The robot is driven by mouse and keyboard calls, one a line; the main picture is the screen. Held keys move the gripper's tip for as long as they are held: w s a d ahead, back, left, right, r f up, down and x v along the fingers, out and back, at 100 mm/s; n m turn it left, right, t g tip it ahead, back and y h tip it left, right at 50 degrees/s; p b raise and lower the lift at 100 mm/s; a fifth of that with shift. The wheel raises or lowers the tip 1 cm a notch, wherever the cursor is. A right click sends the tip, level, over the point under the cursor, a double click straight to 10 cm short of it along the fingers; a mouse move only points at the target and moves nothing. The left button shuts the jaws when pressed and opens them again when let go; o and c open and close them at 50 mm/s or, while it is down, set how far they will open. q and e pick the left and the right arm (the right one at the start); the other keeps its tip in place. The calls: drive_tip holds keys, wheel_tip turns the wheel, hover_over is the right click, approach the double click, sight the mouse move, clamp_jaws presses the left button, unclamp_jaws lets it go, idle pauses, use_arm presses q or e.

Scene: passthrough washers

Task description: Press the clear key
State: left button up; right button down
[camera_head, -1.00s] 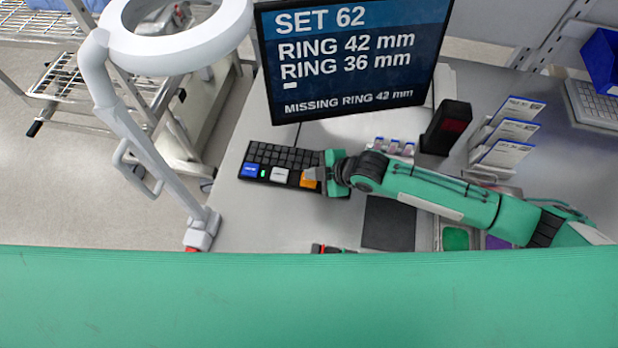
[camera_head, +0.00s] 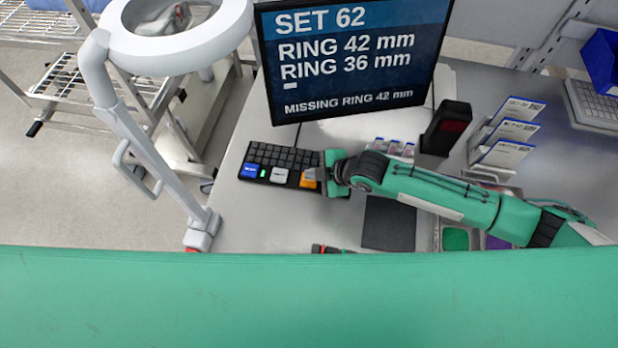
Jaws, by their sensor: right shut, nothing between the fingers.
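A black keyboard (camera_head: 283,154) lies on the grey bench below the screen. Along its front edge are a blue key (camera_head: 249,170), a small green light, a light grey key (camera_head: 279,175) and an orange key (camera_head: 308,181). The key labels are too small to read, so I cannot tell which is the clear key. My right gripper (camera_head: 319,174) is shut and empty, with its fingertips at the orange key, partly hiding it. I cannot tell whether they touch it. My left gripper is not in view.
The screen (camera_head: 352,55) reads "SET 62", "RING 42 mm", "RING 36 mm" and "MISSING RING 42 mm". A lamp with a round head (camera_head: 175,30) stands left. A black box (camera_head: 445,128) and a card rack stand right. A dark mat (camera_head: 388,224) lies below my right arm.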

sight(313, 181)
drive_tip(key=shift+f, duration=0.1)
idle(0.5)
drive_tip(key=shift+f, duration=0.3)
drive_tip(key=shift+f+b, duration=0.45)
drive_tip(key=shift+f, duration=0.05)
idle(0.6)
drive_tip(key=shift+r, duration=0.15)
drive_tip(key=shift+r+p, duration=0.8)
wheel_tip(313, 181, up, 3)
drive_tip(key=p, duration=0.2)
drive_tip(key=shift+p, duration=0.3)
wheel_tip(313, 181, up, 2)
drive_tip(key=shift+p, duration=0.65)
